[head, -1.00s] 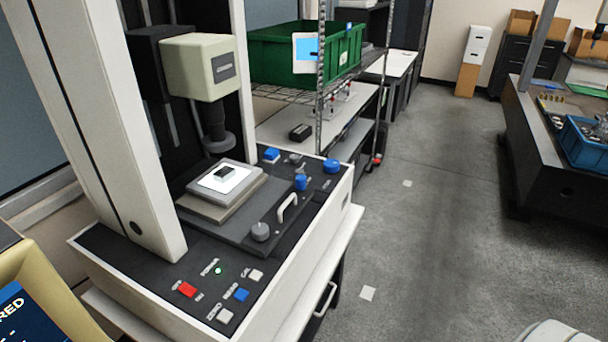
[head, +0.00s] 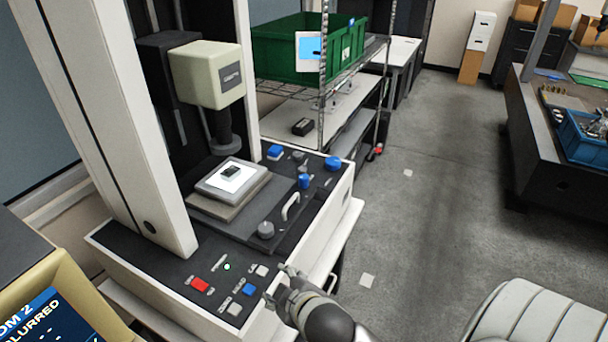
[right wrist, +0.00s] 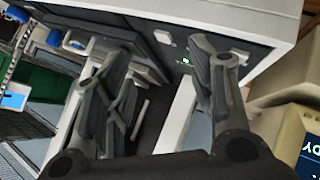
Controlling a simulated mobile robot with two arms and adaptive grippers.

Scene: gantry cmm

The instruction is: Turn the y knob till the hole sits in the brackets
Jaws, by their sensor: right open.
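The measuring machine (head: 180,260) stands at the left in the head view. A small dark part (head: 233,173) lies on its pale stage plate (head: 216,192), under the cream measuring head (head: 207,74). A grey knob (head: 265,229) and blue knobs (head: 304,181) (head: 332,163) sit on the deck; I cannot read which is y. The hole and brackets are too small to see. My right gripper (head: 287,284) is by the machine's front edge, near the buttons, apart from the knobs. Its fingers are spread and empty in the right wrist view (right wrist: 160,50). My left gripper is not in view.
A yellow-framed screen (head: 62,318) at lower left reads partly "BLURRED". Red, blue and white buttons (head: 249,289) line the front deck. A handle (head: 291,206) stands near the grey knob. A wire shelf with a green bin (head: 290,50) is behind.

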